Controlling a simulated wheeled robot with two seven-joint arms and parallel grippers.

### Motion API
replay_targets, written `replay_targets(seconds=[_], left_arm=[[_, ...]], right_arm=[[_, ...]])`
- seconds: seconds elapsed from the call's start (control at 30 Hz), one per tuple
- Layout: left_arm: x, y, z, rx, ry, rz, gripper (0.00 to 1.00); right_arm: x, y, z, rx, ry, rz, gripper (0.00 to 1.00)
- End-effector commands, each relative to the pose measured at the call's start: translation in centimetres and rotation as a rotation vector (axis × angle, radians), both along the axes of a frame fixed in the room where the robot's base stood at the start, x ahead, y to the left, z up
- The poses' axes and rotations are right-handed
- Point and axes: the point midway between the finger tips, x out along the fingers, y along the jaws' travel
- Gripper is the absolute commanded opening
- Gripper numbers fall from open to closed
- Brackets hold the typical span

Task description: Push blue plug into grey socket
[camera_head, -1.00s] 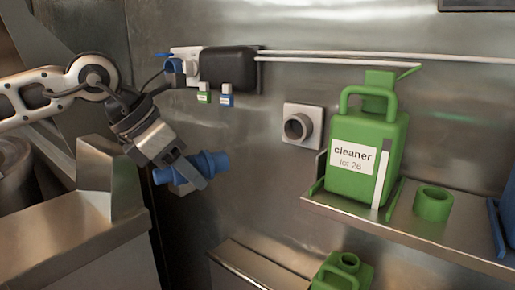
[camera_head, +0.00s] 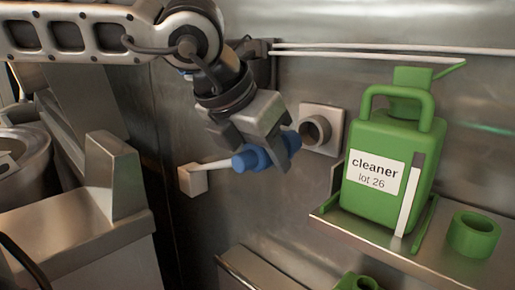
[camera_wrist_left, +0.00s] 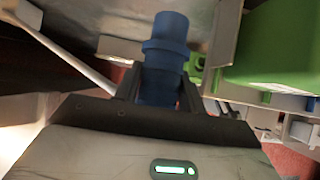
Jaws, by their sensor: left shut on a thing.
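My left gripper (camera_head: 272,148) is shut on the blue plug (camera_head: 252,159), a blue ribbed cylinder lying roughly sideways between the fingers. The plug also shows in the left wrist view (camera_wrist_left: 166,55), standing out between the two dark fingers. A pale cable or rod runs from the plug's left end to a small light box. The grey socket (camera_head: 316,130), a round ring on a square plate, is on the metal wall just right of the plug. The plug's right end appears close to the socket; whether they touch I cannot tell. My right gripper is not in view.
A green cleaner jug (camera_head: 390,165) stands on a metal shelf (camera_head: 400,246) right of the socket, with a green cup (camera_head: 474,235) beside it. White pipes (camera_head: 370,54) run along the wall above. A metal pot (camera_head: 25,160) is at the far left.

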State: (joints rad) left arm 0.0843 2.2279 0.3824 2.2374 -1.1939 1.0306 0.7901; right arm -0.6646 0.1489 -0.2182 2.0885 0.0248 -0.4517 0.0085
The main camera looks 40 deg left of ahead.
Motion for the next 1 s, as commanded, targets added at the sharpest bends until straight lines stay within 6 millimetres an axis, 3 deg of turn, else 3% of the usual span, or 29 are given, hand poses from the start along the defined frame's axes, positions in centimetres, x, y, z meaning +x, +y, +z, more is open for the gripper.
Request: replay_targets(seconds=[0.27, 0.6, 1.0], left_arm=[[3.4, -0.2, 0.3, 0.001, 0.003, 0.001, 0.16], [3.9, -0.2, 0.0, 0.001, -0.002, 0.000, 0.16], [3.9, -0.2, 0.1, 0.000, -0.001, -0.001, 0.16]], right_arm=[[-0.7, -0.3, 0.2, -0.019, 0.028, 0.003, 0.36], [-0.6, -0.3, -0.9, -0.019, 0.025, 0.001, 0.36], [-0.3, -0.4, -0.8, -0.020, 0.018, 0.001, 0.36]])
